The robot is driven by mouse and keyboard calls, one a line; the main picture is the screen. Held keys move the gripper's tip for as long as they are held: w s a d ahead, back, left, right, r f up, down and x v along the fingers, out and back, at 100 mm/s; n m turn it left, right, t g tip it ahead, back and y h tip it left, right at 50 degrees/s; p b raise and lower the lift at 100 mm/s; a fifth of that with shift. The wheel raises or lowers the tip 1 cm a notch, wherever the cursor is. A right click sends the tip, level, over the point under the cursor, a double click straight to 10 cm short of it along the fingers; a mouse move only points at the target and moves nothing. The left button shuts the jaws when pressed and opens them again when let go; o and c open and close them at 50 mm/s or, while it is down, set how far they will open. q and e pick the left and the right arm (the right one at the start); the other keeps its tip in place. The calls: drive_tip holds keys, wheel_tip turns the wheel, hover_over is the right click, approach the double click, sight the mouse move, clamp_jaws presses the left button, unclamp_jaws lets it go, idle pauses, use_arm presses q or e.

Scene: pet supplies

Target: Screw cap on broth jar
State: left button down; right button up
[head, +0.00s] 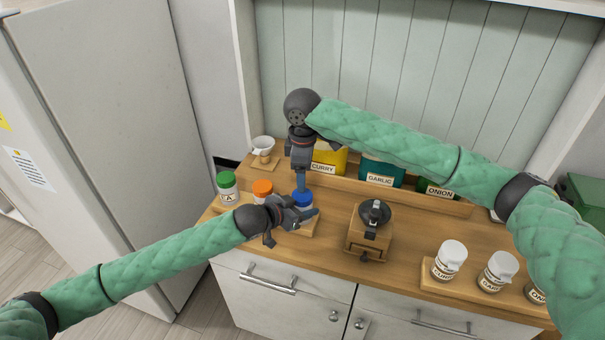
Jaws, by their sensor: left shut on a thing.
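A jar with a blue cap (303,197) stands on a small wooden board. Its body is mostly hidden behind my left gripper, and I cannot read a label on it. My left gripper (300,218) is low at the front of this jar and shut on it. My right gripper (302,187) points straight down from above, with its tips at the top of the blue cap. Whether its fingers are closed on the cap is too small to tell.
A green-capped jar (227,187) and an orange-capped jar (262,191) stand to the left. A grinder (370,232) is to the right, with white-capped jars (449,261) beyond it. Labelled containers (381,172) and a white cup (262,146) are behind.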

drive_tip(key=shift+w+d+r, duration=0.1)
drive_tip(key=shift+w+r, duration=0.05)
drive_tip(key=shift+r, duration=0.35)
drive_tip(key=shift+w+d+r, duration=0.1)
drive_tip(key=shift+w+r, duration=0.05)
drive_tip(key=shift+r, duration=0.3)
drive_tip(key=shift+s+n, duration=0.1)
drive_tip(key=shift+n, duration=1)
drive_tip(key=n, duration=0.4)
drive_tip(key=s+n, duration=0.1)
drive_tip(key=n, duration=0.1)
drive_tip(key=shift+a+f, duration=0.15)
drive_tip(key=shift+f, duration=0.1)
drive_tip(key=n, duration=0.4)
drive_tip(key=shift+a, duration=0.15)
drive_tip(key=n, duration=0.3)
drive_tip(key=shift+s+n, duration=0.1)
drive_tip(key=shift+n, duration=0.2)
drive_tip(key=shift+f, duration=0.1)
drive_tip(key=shift+f, duration=3.95)
drive_tip(key=shift+c, duration=0.4)
